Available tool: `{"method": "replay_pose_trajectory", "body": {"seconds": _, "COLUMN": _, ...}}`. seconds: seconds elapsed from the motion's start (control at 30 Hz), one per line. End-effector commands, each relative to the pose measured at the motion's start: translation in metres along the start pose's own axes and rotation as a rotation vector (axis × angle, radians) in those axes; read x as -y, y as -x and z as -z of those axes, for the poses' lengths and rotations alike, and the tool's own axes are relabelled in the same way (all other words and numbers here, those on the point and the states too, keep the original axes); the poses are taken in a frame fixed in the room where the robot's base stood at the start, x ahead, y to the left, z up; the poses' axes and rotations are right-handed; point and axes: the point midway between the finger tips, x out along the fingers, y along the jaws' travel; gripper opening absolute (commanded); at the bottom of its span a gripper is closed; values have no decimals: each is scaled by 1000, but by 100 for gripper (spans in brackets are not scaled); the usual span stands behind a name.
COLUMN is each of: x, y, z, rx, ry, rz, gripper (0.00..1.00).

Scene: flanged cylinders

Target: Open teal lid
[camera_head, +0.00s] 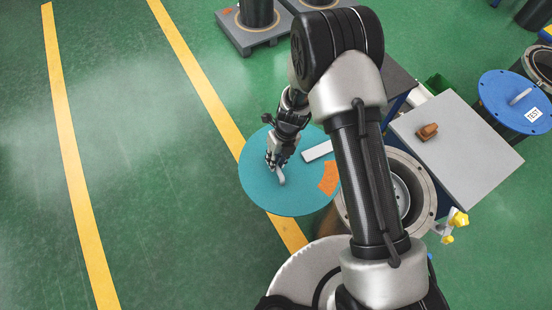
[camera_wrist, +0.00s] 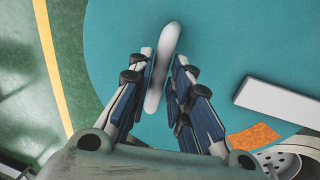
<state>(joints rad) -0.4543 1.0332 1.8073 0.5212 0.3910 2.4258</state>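The teal lid (camera_head: 262,190) is a flat disc with a white bar handle (camera_head: 279,176), a white label and an orange patch. It lies off to the left of the flanged cylinder (camera_head: 424,208), whose opening is partly uncovered; my arm hides part of where they meet. My gripper (camera_head: 273,163) is at the handle, above the lid's left half. In the wrist view, the fingers of my gripper (camera_wrist: 164,62) are drawn close together with the white handle (camera_wrist: 158,75) between them. The teal lid (camera_wrist: 225,50) fills most of that view.
A grey-topped table (camera_head: 465,160) with a small brown object (camera_head: 427,131) stands to the right. Beyond it is a blue lid (camera_head: 512,100) marked TEST. A yellow-knobbed clamp (camera_head: 455,221) sits at the cylinder's right rim. Green floor with yellow lines lies clear to the left.

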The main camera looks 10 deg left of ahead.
Motion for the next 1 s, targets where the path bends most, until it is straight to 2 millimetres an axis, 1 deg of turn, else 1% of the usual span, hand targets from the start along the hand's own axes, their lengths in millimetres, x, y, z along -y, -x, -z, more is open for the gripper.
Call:
{"method": "replay_pose_trajectory", "body": {"seconds": 0.03, "x": 0, "y": 0, "z": 0, "rx": 0, "ry": 0, "rz": 0, "gripper": 25}}
{"method": "replay_pose_trajectory", "body": {"seconds": 0.2, "x": 0, "y": 0, "z": 0, "rx": -1, "ry": -1, "rz": -1, "gripper": 35}}
{"method": "replay_pose_trajectory", "body": {"seconds": 0.47, "x": 0, "y": 0, "z": 1, "rx": -1, "ry": -1, "rz": -1, "gripper": 35}}
{"method": "replay_pose_trajectory", "body": {"seconds": 0.57, "x": 0, "y": 5, "z": 0, "rx": 0, "ry": 0, "rz": 0, "gripper": 35}}
{"method": "replay_pose_trajectory", "body": {"seconds": 0.67, "x": 0, "y": 17, "z": -1, "rx": 2, "ry": 1, "rz": 0, "gripper": 35}}
{"method": "replay_pose_trajectory", "body": {"seconds": 1.0, "x": 0, "y": 88, "z": -1, "rx": 3, "ry": 0, "rz": 0, "gripper": 35}}
